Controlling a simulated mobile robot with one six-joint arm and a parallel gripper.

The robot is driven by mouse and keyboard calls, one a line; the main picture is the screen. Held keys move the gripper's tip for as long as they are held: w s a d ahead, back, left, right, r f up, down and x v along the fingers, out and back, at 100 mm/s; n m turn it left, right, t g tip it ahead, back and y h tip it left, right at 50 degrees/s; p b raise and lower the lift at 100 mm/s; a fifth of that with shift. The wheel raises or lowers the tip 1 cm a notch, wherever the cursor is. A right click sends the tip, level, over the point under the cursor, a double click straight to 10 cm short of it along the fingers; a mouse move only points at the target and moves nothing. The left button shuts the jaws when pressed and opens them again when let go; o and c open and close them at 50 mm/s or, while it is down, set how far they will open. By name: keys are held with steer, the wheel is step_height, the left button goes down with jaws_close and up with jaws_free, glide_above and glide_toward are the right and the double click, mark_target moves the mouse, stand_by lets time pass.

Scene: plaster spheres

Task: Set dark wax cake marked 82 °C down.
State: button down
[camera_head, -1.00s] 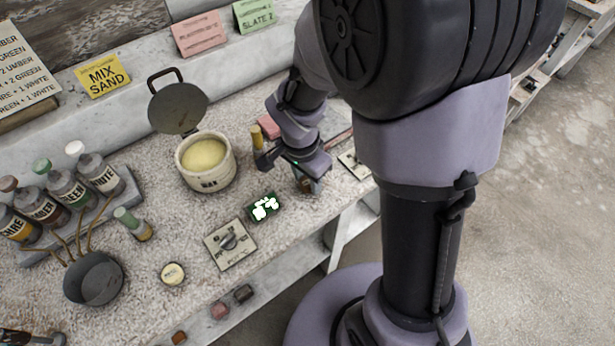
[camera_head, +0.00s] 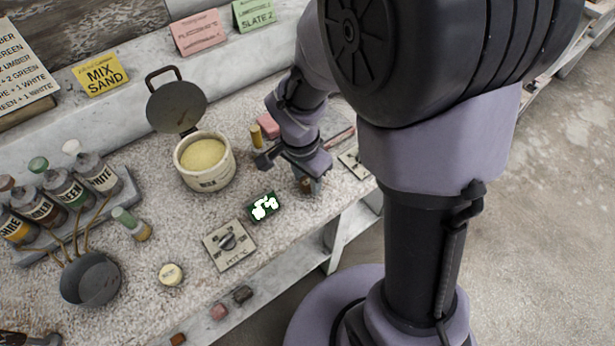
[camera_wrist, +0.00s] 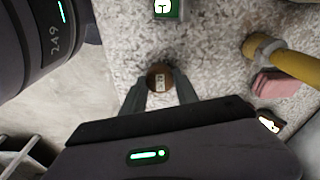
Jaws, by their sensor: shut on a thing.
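The dark wax cake (camera_wrist: 160,77) is a small brown disc with a pale label that seems to read 82. In the wrist view it sits between the two fingertips of my gripper (camera_wrist: 161,84), which is shut on it. In the head view my gripper (camera_head: 309,186) points down over the right part of the speckled worktop, near its front edge. There the cake is mostly hidden by the fingers. I cannot tell whether the cake touches the worktop.
A green-lit display (camera_head: 263,207) and a dial plate (camera_head: 229,244) lie left of my gripper. A pot (camera_head: 204,162) with its lid open stands further left. A pink block (camera_wrist: 275,85) and a yellow cylinder (camera_wrist: 290,65) lie close by. Speckled worktop around the fingers is bare.

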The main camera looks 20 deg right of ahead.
steer(key=shift+f+b, duration=0.75)
steer(key=shift+b, duration=0.05)
steer(key=c, duration=0.9)
jaws_free()
steer(key=shift+o, duration=0.2)
steer(key=shift+r, duration=0.15)
steer(key=shift+r+p, duration=1.5)
steer(key=shift+r, duration=0.45)
